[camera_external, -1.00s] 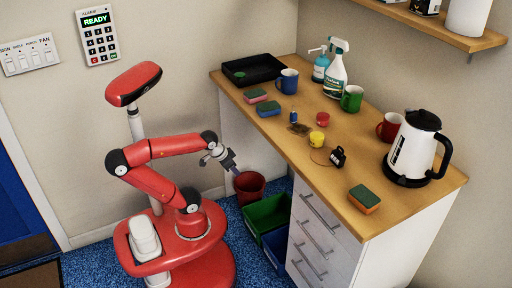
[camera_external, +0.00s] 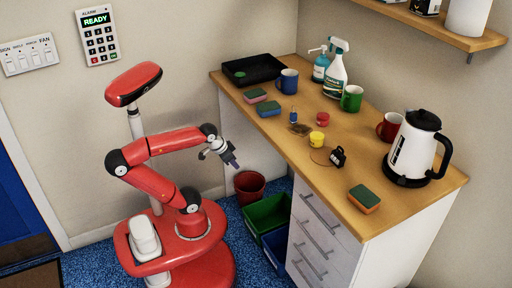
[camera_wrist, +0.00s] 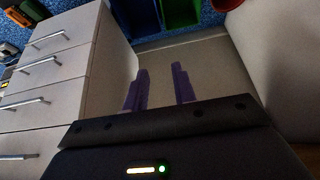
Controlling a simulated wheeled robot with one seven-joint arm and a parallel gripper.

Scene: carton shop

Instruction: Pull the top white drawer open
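The white drawer unit stands under the wooden worktop, with several drawers stacked in its front. The top white drawer (camera_external: 334,221) is directly below the worktop and looks shut. It has a grey bar handle (camera_external: 320,212). In the wrist view the scene appears upside down, and the drawer fronts fill the left side; the lowest front there (camera_wrist: 50,140) seems to be the top drawer, partly hidden by my gripper body. My gripper (camera_external: 236,163) is in the air to the left of the drawers, apart from them. Its two purple fingers (camera_wrist: 160,88) are spread and empty.
A red bucket (camera_external: 249,187), a green bin (camera_external: 266,215) and a blue bin (camera_external: 277,248) stand on the carpet left of the drawers. The worktop (camera_external: 365,158) above holds a sponge (camera_external: 364,199), a kettle (camera_external: 414,150) and mugs. Open carpet lies in front of the drawers.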

